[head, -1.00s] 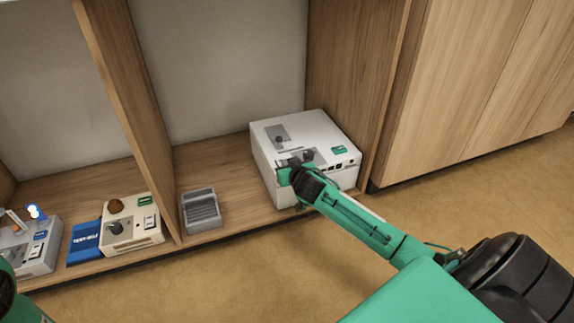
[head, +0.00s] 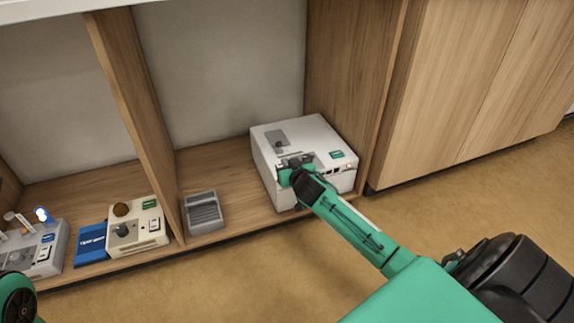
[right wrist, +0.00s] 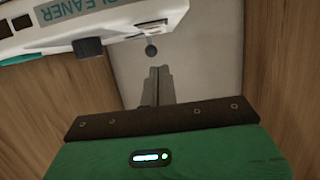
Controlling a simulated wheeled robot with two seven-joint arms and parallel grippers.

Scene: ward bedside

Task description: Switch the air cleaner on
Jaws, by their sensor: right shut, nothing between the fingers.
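The air cleaner (head: 315,135) is a white box on the right of the low shelf, with a green label and a grey panel on top. In the right wrist view, its edge (right wrist: 110,25) shows "CLEANER" lettering, a black knob (right wrist: 88,47) and dark switches (right wrist: 12,24). My right gripper (head: 288,172) is at the box's front upper edge and hides part of it. The right wrist view shows its fingers (right wrist: 160,72) shut and empty, right of the black knob; contact cannot be told. A small reddish spot (head: 348,167) shows at the front right. My left gripper is out of view.
A grey ribbed box (head: 205,212) stands left of the cleaner. Beyond a wooden divider (head: 140,110) are a cream device (head: 150,228), a blue pack (head: 92,240) and a grey device (head: 45,260). A wooden side panel is close on the cleaner's right. The floor in front is clear.

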